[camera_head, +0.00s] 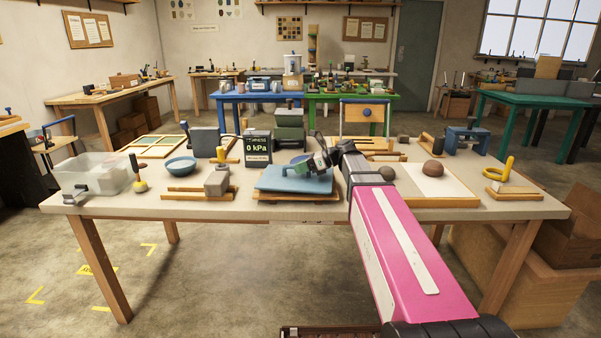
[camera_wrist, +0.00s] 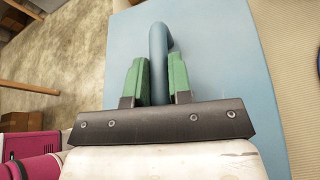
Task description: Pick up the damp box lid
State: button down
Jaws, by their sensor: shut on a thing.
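The damp box lid (camera_head: 291,181) is a flat blue-grey slab with a bar handle on top. In the head view it sits over a wooden base (camera_head: 298,196) near the front middle of the table; I cannot tell whether they touch. In the wrist view the lid (camera_wrist: 220,60) fills the middle and right, with its blue handle (camera_wrist: 158,60) rising between the fingers. My gripper (camera_wrist: 157,80) has green pads on both sides of the handle and is shut on it. In the head view my gripper (camera_head: 318,160) is over the lid's right part.
A black "0 kPa" display (camera_head: 257,146) stands behind the lid. A grey block on a wooden stand (camera_head: 216,184) is to the left, with a blue bowl (camera_head: 181,165) and a clear bin (camera_head: 92,174) farther left. A pale board with a brown ball (camera_head: 433,169) lies right of my arm.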

jog(key=r, duration=0.1)
jog(key=a+r, duration=0.1)
jog(key=r, duration=0.2)
jog(key=shift+s+a, duration=0.2)
jog(key=shift+a, duration=0.05)
jog(key=s+a+r, duration=0.2)
jog(key=a+r, duration=0.4)
jog(key=a, duration=0.4)
